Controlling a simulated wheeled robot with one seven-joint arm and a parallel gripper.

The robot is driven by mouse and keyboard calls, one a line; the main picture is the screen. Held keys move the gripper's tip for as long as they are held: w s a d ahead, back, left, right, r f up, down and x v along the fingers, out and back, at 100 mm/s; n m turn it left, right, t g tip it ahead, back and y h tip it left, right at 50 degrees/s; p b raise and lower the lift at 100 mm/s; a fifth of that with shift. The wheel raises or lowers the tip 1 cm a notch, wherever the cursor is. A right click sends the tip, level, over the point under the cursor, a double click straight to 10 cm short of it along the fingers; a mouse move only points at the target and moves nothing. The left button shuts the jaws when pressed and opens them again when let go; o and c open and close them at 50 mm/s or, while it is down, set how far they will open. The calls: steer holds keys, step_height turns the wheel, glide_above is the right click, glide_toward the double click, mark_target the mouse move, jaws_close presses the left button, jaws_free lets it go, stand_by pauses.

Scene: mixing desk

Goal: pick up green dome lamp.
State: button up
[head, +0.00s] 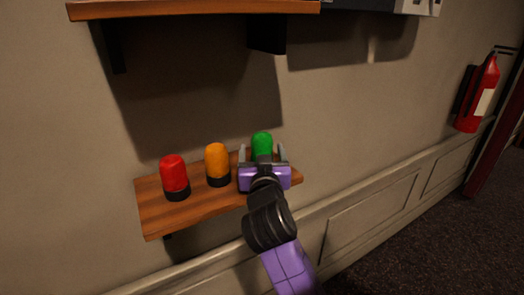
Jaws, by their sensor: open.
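The green dome lamp (262,142) stands at the right end of a small wooden wall shelf (158,217). Only its rounded green top shows; its lower part is hidden behind my gripper. My gripper (263,153), purple with grey fingers, is open in front of the lamp. One finger shows to the left of the green dome and one to the right. I cannot tell whether either finger touches it.
An orange dome lamp (217,163) stands close to the left of my gripper, and a red dome lamp (174,175) farther left. A higher wooden shelf (190,9) overhangs above. A fire extinguisher (478,95) hangs at the right. Open floor (425,240) lies lower right.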

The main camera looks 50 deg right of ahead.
jaws_close()
steer(key=shift+r, duration=0.15)
